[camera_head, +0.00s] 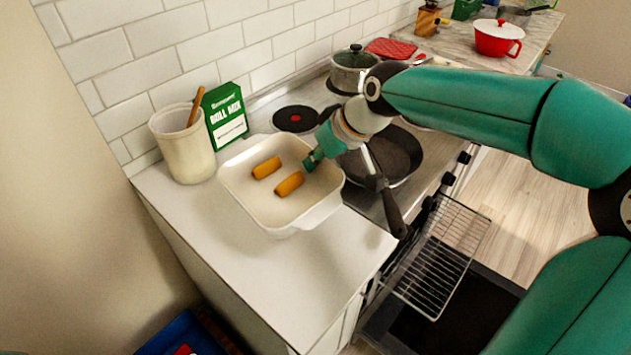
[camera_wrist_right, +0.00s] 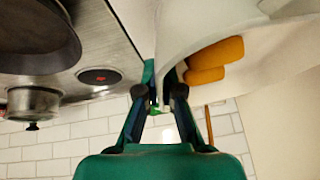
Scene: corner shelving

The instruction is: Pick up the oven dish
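The white oven dish (camera_head: 255,208) is on the counter in the head view, with two orange-brown sticks (camera_head: 266,168) in it. My right gripper (camera_head: 313,160) is at the dish's right-hand rim, with one finger inside. In the right wrist view the gripper's fingers (camera_wrist_right: 162,95) are close together on either side of the dish wall (camera_wrist_right: 200,22) and appear shut on it. The outer finger's contact is hidden in the head view. I cannot tell whether the dish is raised. My left gripper is not in view.
A frying pan (camera_head: 385,157) on the stove is just right of the dish, below my right arm. A crock (camera_head: 184,145) and a green box (camera_head: 225,117) stand behind it. A pot (camera_head: 352,68) is farther back. Counter in front (camera_head: 290,285) is clear; an oven rack (camera_head: 437,255) sticks out below.

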